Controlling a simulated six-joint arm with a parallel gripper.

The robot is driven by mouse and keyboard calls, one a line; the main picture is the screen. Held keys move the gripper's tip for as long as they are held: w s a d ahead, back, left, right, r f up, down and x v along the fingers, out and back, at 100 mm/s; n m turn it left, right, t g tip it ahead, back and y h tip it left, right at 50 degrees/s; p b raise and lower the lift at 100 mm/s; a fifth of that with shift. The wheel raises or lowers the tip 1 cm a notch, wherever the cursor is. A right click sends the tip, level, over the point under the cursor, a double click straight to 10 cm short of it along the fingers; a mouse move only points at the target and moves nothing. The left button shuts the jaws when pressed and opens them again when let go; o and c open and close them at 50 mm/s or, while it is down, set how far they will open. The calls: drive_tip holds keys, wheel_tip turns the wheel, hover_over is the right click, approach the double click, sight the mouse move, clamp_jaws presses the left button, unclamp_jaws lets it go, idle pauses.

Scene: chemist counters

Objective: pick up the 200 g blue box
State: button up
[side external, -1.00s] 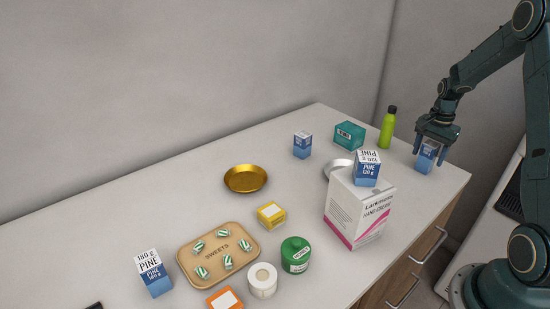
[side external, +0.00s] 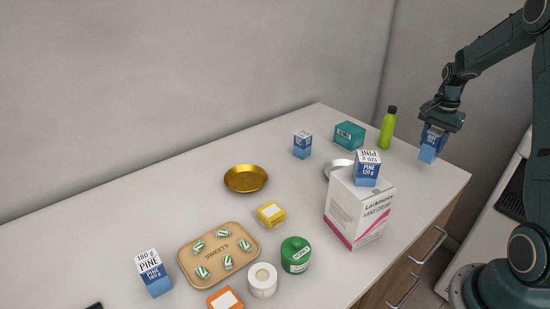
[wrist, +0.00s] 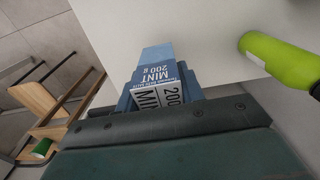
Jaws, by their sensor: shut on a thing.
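My gripper (side external: 437,127) is at the far right end of the counter, shut on a blue and white box (side external: 430,149). In the wrist view the same box (wrist: 157,72) reads "MINT 200 g" and sits between the fingers. In the side view the box is held a little above the counter, near its right edge. The gripper hides the upper part of the box.
A lime green bottle (side external: 388,128) and a teal box (side external: 349,135) stand left of my gripper. A blue box (side external: 367,168) sits on the white hand cream carton (side external: 357,209). Other blue boxes (side external: 303,145) (side external: 153,273) stand further left. The counter edge is close by.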

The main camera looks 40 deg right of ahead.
wheel_tip(320, 180, up, 16)
idle(0.4)
drive_tip(key=shift+w, duration=0.15)
idle(0.4)
